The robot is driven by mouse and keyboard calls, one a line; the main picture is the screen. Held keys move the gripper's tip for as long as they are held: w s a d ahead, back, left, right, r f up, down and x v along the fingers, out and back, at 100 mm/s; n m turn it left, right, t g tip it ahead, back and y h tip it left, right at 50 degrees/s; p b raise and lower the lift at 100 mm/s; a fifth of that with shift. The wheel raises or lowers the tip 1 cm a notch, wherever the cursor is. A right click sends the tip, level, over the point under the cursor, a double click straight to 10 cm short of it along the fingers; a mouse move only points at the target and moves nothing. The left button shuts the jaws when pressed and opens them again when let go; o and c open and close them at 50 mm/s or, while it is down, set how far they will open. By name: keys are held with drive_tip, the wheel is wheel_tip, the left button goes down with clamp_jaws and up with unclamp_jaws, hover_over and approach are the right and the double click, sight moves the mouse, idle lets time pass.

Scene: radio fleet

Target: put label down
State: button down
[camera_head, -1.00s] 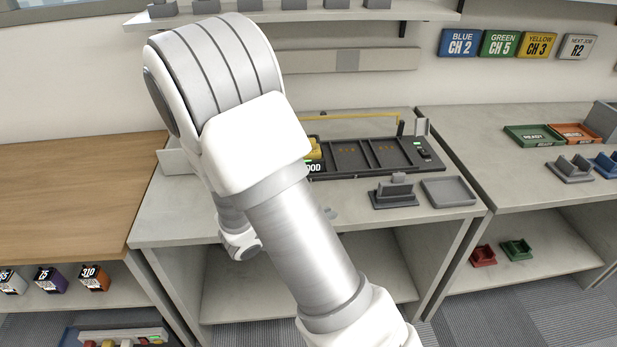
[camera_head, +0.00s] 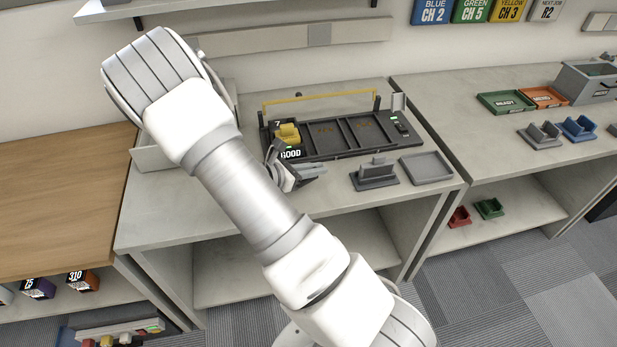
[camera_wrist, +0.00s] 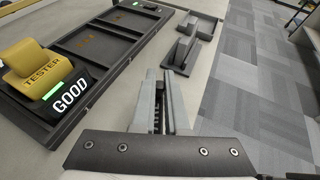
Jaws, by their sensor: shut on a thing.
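My gripper (camera_head: 312,171) is low over the front of the grey bench, just in front of the black tray's left part. In the wrist view my gripper (camera_wrist: 160,80) has its two grey fingers close together, shut on a thin thing that I take to be the label. The label itself is hardly visible between the fingers, and its face cannot be made out.
The black tray (camera_head: 341,154) holds a yellow tester (camera_wrist: 38,68) above a "GOOD" display (camera_wrist: 72,93). A grey stand (camera_head: 374,181) and a shallow grey tray (camera_head: 427,169) sit to the right. A yellow bar (camera_head: 320,97) spans the tray's back.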

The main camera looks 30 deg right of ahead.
sight(310, 186)
drive_tip(key=w+f, duration=0.2)
drive_tip(key=w, duration=0.1)
drive_tip(key=shift+f, duration=1.9)
drive_tip(key=shift+f+b, duration=0.1)
drive_tip(key=shift+b, duration=0.2)
drive_tip(key=shift+f, duration=0.15)
drive_tip(key=c, duration=0.9)
unclamp_jaws()
drive_tip(key=shift+c, duration=0.2)
drive_tip(key=shift+r, duration=0.2)
